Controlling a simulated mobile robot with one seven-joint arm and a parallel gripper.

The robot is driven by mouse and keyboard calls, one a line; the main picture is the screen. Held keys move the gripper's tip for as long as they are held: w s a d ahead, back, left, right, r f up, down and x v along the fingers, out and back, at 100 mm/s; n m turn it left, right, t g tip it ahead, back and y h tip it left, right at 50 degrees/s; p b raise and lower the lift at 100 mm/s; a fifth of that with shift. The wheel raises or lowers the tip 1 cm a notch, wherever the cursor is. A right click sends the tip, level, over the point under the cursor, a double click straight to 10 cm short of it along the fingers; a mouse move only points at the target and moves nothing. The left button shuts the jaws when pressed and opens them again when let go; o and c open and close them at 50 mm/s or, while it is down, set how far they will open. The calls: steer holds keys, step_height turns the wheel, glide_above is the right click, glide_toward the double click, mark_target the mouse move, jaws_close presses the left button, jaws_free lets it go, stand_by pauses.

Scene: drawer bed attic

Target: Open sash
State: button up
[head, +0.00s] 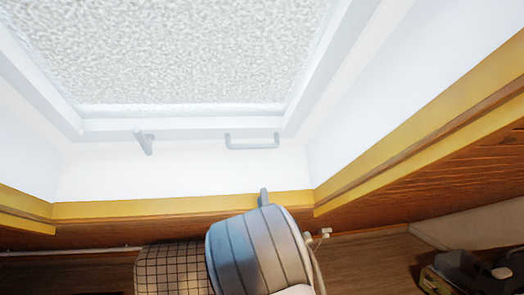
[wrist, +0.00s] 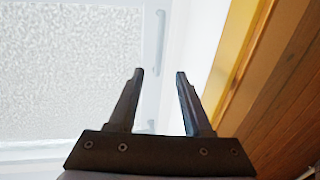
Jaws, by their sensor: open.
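The sash (head: 180,125) is a white-framed roof window with frosted glass at the top of the head view. It looks shut in its frame. A pale bar handle (head: 252,142) sits on its lower edge, right of a small pale lever-like fitting (head: 145,142). In the wrist view the sash glass (wrist: 65,70) fills the left, and the handle (wrist: 160,40) shows beyond the fingertips. My gripper (wrist: 158,73) is open and empty, with nothing between its fingertips. In the head view only a bit of my gripper (head: 264,197) shows above my arm, below the handle and apart from it.
A yellow trim (head: 180,209) edges the white window recess, with brown wood panelling (head: 420,175) below and to the right. A gridded tan thing (head: 172,268) is beside my arm at the bottom. Dark objects (head: 470,270) lie at the lower right.

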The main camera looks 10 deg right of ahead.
mark_target(254, 146)
steer(key=p+x, duration=0.1)
steer(key=x, duration=1.6)
steer(key=shift+c, duration=0.2)
steer(key=shift+s, duration=0.1)
jaws_close()
stand_by(0.7)
